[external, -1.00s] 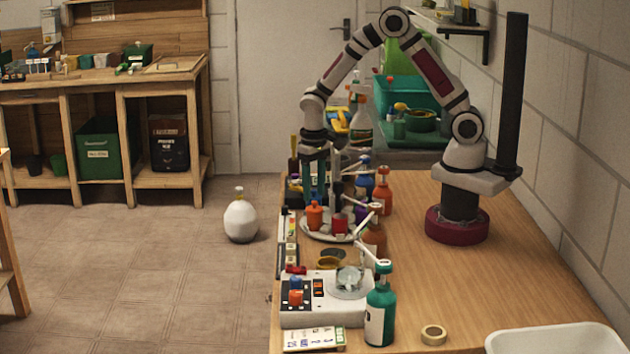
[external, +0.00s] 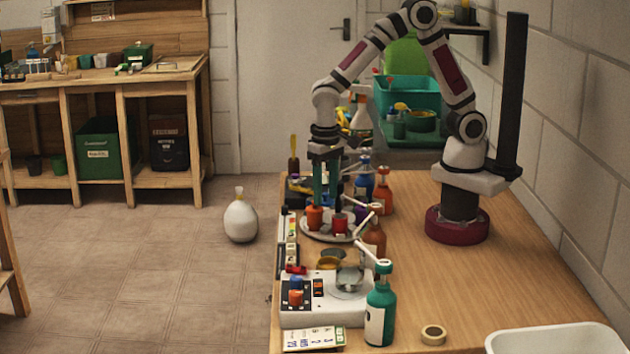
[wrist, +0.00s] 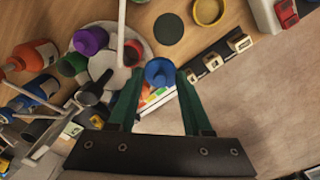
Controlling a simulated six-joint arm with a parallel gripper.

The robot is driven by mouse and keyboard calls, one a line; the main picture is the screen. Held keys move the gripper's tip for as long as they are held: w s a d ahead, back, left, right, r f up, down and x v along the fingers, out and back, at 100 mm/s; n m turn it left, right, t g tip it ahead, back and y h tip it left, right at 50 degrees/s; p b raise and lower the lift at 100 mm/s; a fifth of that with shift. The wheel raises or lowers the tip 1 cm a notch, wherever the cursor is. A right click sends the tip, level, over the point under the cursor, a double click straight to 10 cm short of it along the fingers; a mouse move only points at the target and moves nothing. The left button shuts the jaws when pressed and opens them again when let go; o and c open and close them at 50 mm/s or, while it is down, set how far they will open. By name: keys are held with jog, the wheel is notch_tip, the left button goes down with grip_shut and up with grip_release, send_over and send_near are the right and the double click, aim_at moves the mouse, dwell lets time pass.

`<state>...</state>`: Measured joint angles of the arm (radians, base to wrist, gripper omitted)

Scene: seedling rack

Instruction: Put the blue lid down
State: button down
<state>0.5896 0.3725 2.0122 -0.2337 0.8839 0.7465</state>
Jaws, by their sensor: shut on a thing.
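The blue lid (wrist: 160,71) is a small round blue piece with a darker middle, between my fingertips in the wrist view. My gripper (wrist: 159,73) has green fingers and is shut on it. The lid lies in front of the edge of a pale round plate (wrist: 147,50); I cannot tell whether it touches anything below. In the external view my gripper (external: 325,204) points down over the plate (external: 323,237), close to an orange pot (external: 314,218) and a red pot (external: 340,224).
A purple pot (wrist: 89,40) and several bottles crowd the left of the wrist view. A dark green disc (wrist: 169,28) and a yellow ring (wrist: 208,11) lie on bare wood. A white device (external: 325,312) and green bottle (external: 380,308) stand at the front. The table's right side is mostly clear.

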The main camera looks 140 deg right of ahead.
aim_at(333, 254)
jog(key=a+f, duration=0.1)
jog(key=f, duration=0.2)
jog(key=w+a+f, duration=0.1)
jog(key=f, duration=0.3)
jog(key=a+f, duration=0.2)
jog(key=f, duration=0.2)
jog(key=shift+w+f, duration=0.2)
jog(key=shift+c, duration=1.6)
grip_release()
notch_tip(333, 254, up, 11)
jog(key=s+a+r+n+y, duration=0.1)
jog(key=s+a+r+n, duration=0.4)
jog(key=s+a, duration=0.4)
jog(key=s+a+r+n, duration=0.5)
jog(key=s+a+n, duration=0.2)
jog(key=a, duration=0.3)
jog(key=shift+s+y, duration=0.4)
jog(key=shift+s, duration=0.45)
